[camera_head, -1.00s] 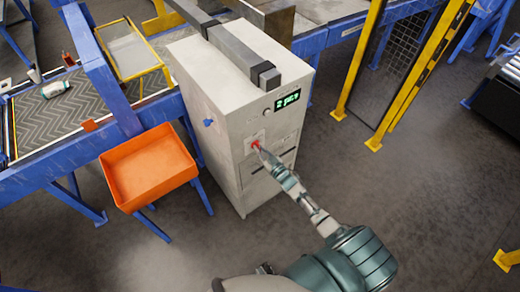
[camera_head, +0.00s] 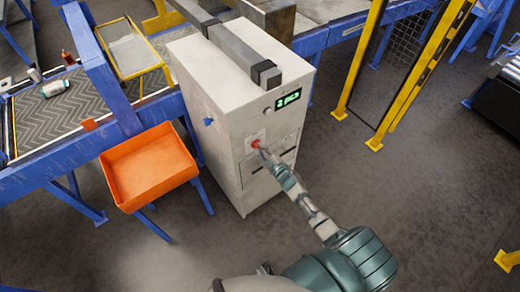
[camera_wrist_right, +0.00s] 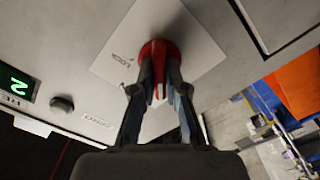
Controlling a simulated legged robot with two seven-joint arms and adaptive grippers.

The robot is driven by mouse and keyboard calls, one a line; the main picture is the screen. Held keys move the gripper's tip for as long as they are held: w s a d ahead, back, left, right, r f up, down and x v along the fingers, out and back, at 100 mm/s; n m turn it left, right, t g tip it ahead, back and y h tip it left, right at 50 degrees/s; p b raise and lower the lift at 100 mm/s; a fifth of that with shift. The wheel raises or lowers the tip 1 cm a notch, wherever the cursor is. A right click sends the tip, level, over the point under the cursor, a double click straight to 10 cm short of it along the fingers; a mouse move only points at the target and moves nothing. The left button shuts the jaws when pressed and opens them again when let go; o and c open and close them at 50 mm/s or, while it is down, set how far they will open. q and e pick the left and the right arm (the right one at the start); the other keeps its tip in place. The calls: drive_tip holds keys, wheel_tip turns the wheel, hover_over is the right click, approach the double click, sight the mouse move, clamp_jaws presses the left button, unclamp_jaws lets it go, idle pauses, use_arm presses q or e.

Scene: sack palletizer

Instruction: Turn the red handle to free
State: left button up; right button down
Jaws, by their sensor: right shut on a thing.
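The red handle (camera_head: 256,144) sits on a pale plate on the front of a light grey cabinet (camera_head: 222,128). In the right wrist view the red handle (camera_wrist_right: 159,48) is at the top middle, on a white plate (camera_wrist_right: 120,50) with small lettering that seems to read LOCK. My right gripper (camera_wrist_right: 160,78) is shut on the red handle, one finger on each side. In the head view my right gripper (camera_head: 264,154) reaches the handle from the lower right. The fingers partly hide the handle. My left gripper is not in view.
A green-lit display (camera_head: 288,98) and a dark knob (camera_wrist_right: 62,103) are on the same cabinet face. An orange bin (camera_head: 148,168) stands left of the cabinet, beside a blue-framed conveyor (camera_head: 70,110). Yellow posts (camera_head: 357,62) stand to the right; the floor between is clear.

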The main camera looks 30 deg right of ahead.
drive_tip(key=shift+s+f, duration=0.2)
drive_tip(key=shift+f, duration=0.25)
drive_tip(key=c, duration=1.2)
unclamp_jaws()
drive_tip(key=shift+r, duration=0.15)
drive_tip(key=shift+w, duration=0.1)
drive_tip(key=s+d, duration=0.1)
drive_tip(key=s, duration=1.1)
